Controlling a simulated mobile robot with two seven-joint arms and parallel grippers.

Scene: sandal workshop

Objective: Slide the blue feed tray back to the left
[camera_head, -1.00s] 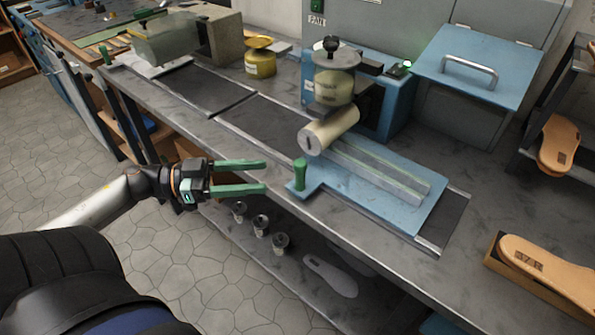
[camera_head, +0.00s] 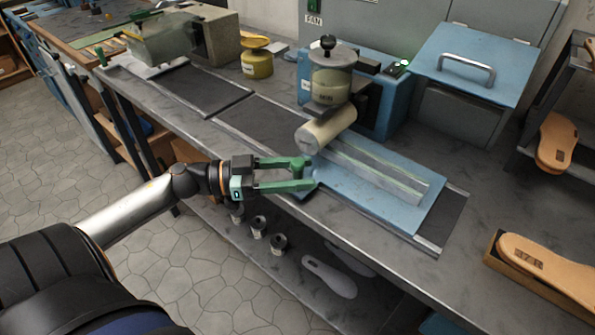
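The blue feed tray (camera_head: 408,219) lies flat on the bench track, under the pale roller (camera_head: 325,130). Long grey strips with pale green edges (camera_head: 375,172) lie on it. Its upright green handle (camera_head: 303,171) is at its near left corner, now largely hidden by my fingers. My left gripper (camera_head: 306,174) reaches in from the left with its green fingers on either side of the handle. The fingers are still spread, with a gap showing between them; contact with the handle cannot be made out. My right gripper is not in view.
The dark track (camera_head: 268,125) left of the tray is clear. A blue machine with a glue pot (camera_head: 332,82) stands behind the roller. A yellow tin (camera_head: 256,62) is further left. A sandal sole in a box (camera_head: 545,268) is at the right. Small spools (camera_head: 258,228) sit on the lower shelf.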

